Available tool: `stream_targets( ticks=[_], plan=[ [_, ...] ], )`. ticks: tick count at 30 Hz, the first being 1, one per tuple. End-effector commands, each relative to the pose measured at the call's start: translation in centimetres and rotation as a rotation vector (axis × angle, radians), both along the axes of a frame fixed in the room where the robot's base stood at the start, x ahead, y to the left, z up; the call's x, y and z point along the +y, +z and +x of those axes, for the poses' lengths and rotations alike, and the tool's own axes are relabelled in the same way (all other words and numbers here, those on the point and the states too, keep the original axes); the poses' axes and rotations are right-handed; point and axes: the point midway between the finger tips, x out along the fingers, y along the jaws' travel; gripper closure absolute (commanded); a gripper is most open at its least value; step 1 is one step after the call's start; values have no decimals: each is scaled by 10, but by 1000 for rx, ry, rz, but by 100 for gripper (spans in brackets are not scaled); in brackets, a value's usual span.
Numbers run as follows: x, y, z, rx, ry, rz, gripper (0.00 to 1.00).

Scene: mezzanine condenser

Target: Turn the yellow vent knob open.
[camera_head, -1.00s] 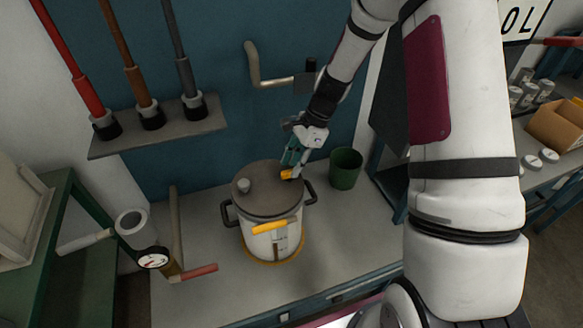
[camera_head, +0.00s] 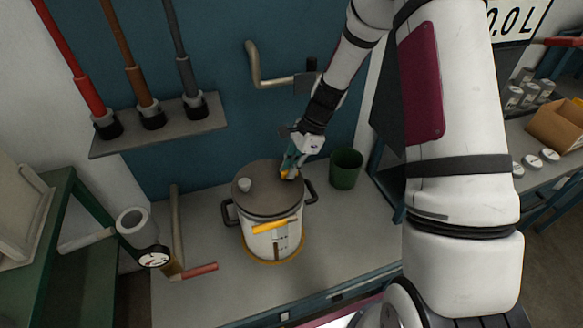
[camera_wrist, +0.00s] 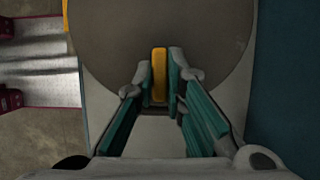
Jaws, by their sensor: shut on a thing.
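The yellow vent knob (camera_wrist: 159,72) stands on the lid (camera_wrist: 110,45) of a pale pot, near the lid's right edge in the head view. My gripper (camera_wrist: 160,80) is shut on the knob, with a teal-padded finger on each side of it in the wrist view. In the head view, my gripper (camera_head: 290,170) reaches down to the lid from above, and only a little yellow shows between its fingers.
A green bin (camera_head: 345,169) stands right of the pot. A pressure gauge (camera_head: 154,256) and a red-handled pipe (camera_head: 196,271) are to the left. A bent wall pipe (camera_head: 254,65) is behind. The bench front (camera_head: 345,265) has free room.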

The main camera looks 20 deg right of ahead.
Motion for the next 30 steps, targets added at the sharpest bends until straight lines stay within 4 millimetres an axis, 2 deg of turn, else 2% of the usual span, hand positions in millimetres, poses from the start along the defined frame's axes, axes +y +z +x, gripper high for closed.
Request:
stream_targets(
  ticks=[11, 30],
  plan=[
    [0, -1, 3, -1, 177, -1, 100],
    [2, -1, 6, 0, 779, -1, 100]
  ],
)
